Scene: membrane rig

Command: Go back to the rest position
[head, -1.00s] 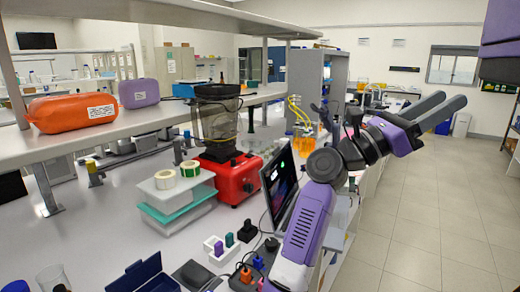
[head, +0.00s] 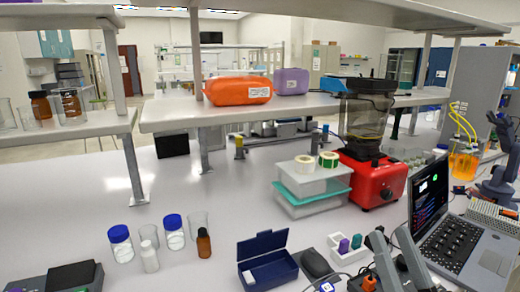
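My gripper (head: 391,236) shows at the bottom edge of the head view, right of centre. Its two grey fingers point up and stand apart with nothing seen between them, so it is open. It appears in front of the open laptop's (head: 455,245) left side. The rest of my arm is out of the frame below. I cannot tell whether the fingers touch anything on the bench.
Bare bench lies left of centre.

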